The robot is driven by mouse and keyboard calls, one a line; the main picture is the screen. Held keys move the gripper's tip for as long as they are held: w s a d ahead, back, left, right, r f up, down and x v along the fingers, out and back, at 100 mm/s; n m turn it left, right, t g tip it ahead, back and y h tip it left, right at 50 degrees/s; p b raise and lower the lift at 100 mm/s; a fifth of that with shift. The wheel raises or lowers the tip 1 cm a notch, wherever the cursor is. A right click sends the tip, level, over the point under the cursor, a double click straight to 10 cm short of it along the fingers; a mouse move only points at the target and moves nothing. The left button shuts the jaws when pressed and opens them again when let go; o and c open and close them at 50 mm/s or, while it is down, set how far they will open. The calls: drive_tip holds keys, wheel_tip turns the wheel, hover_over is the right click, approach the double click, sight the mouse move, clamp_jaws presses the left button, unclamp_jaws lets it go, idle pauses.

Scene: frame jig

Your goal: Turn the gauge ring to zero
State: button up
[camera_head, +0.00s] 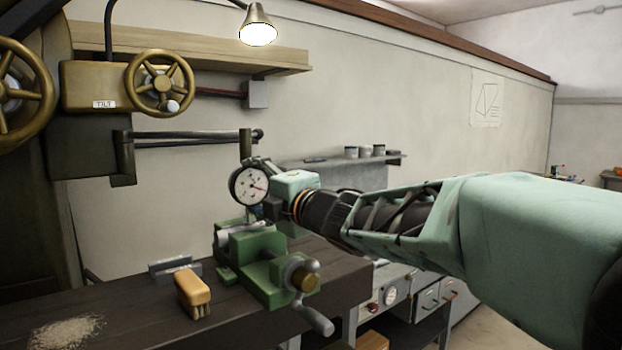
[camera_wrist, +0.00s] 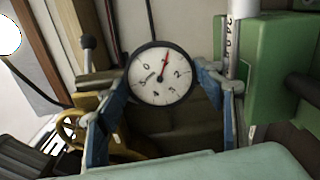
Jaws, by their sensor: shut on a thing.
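The dial gauge (camera_head: 249,185) is round, with a white face and a dark outer ring, held above the green vise (camera_head: 262,262). In the wrist view the gauge (camera_wrist: 161,76) fills the middle, its red needle pointing up and slightly right. The printed 0 sits up and left of the needle, so the two do not line up. My gripper (camera_wrist: 163,68) has one blue finger on each side of the gauge, shut on its ring.
A wooden brush (camera_head: 193,292) lies on the dark bench (camera_head: 130,315), left of the vise. The vise handle (camera_head: 316,318) sticks out in front. A brass tilt handwheel (camera_head: 160,83) is upper left. A shelf (camera_head: 335,162) with small pots is behind my arm.

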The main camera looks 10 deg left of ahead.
drive_tip(key=m+p, duration=0.2)
drive_tip(key=m, duration=0.1)
drive_tip(key=shift+m, duration=0.4)
drive_tip(key=shift+m+p, duration=1.7)
drive_tip(key=shift+m, duration=0.2)
drive_tip(key=o, duration=0.6)
drive_tip(key=shift+f, duration=0.15)
drive_tip(key=v, duration=0.7)
drive_tip(key=shift+a+r, duration=0.1)
drive_tip(key=shift+r, duration=0.15)
